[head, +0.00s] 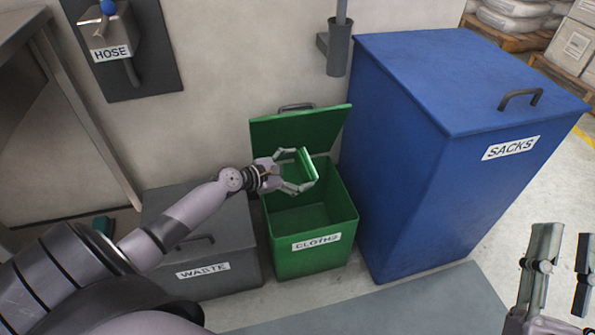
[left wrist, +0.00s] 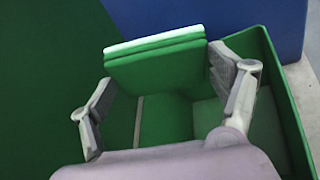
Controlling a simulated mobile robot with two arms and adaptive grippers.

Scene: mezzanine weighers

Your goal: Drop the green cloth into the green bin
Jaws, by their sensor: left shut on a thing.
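The green bin (head: 290,265), labelled CLOTHS, stands on the floor with its green lid (head: 290,130) raised at the back. My left gripper (head: 304,170) is shut on the folded green cloth (head: 308,163) and holds it over the open bin. In the left wrist view the cloth (left wrist: 155,65) is a folded stack with a pale top edge, between the two fingers. The bin's inside wall (left wrist: 285,105) and floor show beyond and below it; the cloth appears clear of the bin. My right gripper (head: 560,272) is at the lower right, its fingers apart and nothing seen between them.
A grey bin (head: 220,265) labelled WASTE stands left of the green bin. A tall blue bin (head: 420,180) labelled SACKS stands close on its right. A hose box (head: 112,40) and a grey holder (head: 337,55) are on the wall behind. Pallets with sacks and boxes are at the back right.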

